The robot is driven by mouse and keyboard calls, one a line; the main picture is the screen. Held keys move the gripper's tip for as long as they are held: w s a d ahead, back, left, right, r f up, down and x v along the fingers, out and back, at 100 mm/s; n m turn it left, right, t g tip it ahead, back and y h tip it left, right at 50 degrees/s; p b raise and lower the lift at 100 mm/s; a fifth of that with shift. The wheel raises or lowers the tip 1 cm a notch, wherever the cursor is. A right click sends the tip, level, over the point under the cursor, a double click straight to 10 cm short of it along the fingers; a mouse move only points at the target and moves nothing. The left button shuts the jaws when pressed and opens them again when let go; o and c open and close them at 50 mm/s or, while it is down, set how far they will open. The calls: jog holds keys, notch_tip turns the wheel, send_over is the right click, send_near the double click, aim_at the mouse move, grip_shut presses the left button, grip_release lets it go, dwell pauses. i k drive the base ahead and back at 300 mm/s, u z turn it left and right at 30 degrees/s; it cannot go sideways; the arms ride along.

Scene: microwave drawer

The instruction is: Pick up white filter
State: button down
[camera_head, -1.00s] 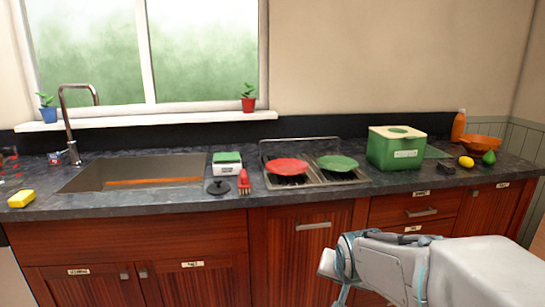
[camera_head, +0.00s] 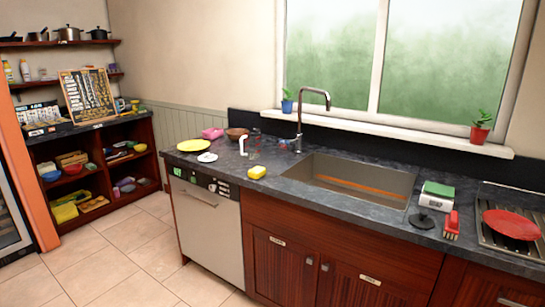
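I cannot tell for sure which thing is the white filter. A small white upright piece with a bent top (camera_head: 243,146) stands on the dark counter (camera_head: 325,192), left of the sink. A flat white round piece (camera_head: 207,157) lies further left on the same counter, close to the yellow plate (camera_head: 193,146). Both are small in the head view, so their details are unclear. My gripper is not in view now, and no part of my arm shows.
A yellow sponge (camera_head: 257,172) lies near the counter's front edge. A pink item (camera_head: 212,133) and a brown bowl (camera_head: 236,133) stand at the back. The sink (camera_head: 350,180) has a tall faucet (camera_head: 300,120). Tiled floor (camera_head: 130,245) is open before the dishwasher (camera_head: 208,222).

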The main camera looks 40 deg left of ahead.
aim_at(208, 157)
jog(key=u, duration=2.05)
